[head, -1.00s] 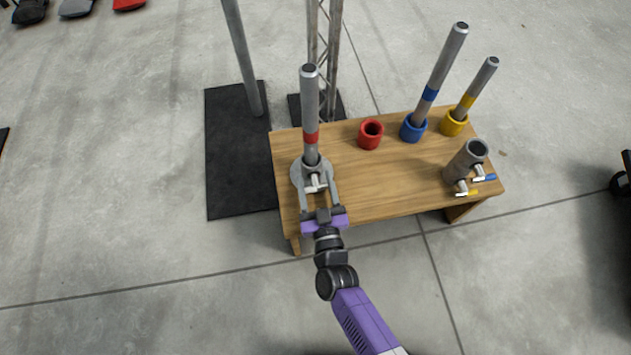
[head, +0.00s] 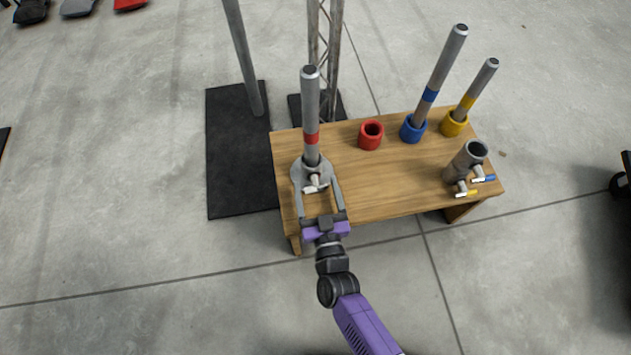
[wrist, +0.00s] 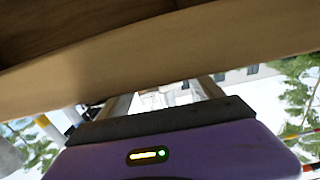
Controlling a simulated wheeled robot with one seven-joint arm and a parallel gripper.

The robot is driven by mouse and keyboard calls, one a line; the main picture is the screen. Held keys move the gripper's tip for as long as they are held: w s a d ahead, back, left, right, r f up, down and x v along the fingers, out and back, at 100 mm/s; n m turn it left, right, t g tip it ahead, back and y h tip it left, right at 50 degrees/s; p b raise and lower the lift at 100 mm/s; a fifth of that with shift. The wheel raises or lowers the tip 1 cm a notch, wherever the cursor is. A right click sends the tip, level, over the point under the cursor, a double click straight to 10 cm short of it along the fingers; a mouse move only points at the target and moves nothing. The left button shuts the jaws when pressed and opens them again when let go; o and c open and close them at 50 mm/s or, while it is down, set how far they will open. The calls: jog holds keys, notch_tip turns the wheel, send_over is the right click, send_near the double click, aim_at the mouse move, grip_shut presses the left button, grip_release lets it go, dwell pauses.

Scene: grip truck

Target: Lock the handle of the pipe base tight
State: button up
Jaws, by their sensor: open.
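The pipe base (head: 299,172) is a grey round foot at the left end of the wooden table. A grey pipe (head: 310,100) with a red band stands upright in it. The base's small pale handle (head: 311,189) is on its front side. My gripper (head: 316,187) is open, its two long fingers reaching from the table's front edge to either side of the handle; I cannot tell if either finger touches it. In the wrist view the fingers (wrist: 164,95) show apart, partly cut off by the table edge, and the handle is not visible.
The wooden table (head: 380,180) also holds an empty red ring (head: 370,136), a blue ring (head: 412,130) and a yellow ring (head: 454,124) with tilted pipes, and a grey clamp tube (head: 465,162) at right. A metal pole and truss stand behind. The table's front middle is clear.

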jog(key=p+v, duration=0.1)
jog(key=v, duration=0.4)
jog(key=shift+s+d+r, duration=0.1)
jog(key=shift+s, duration=0.05)
jog(key=shift+s+d+p, duration=0.1)
jog(key=shift+s+p, duration=0.2)
jog(key=shift+s, duration=0.15)
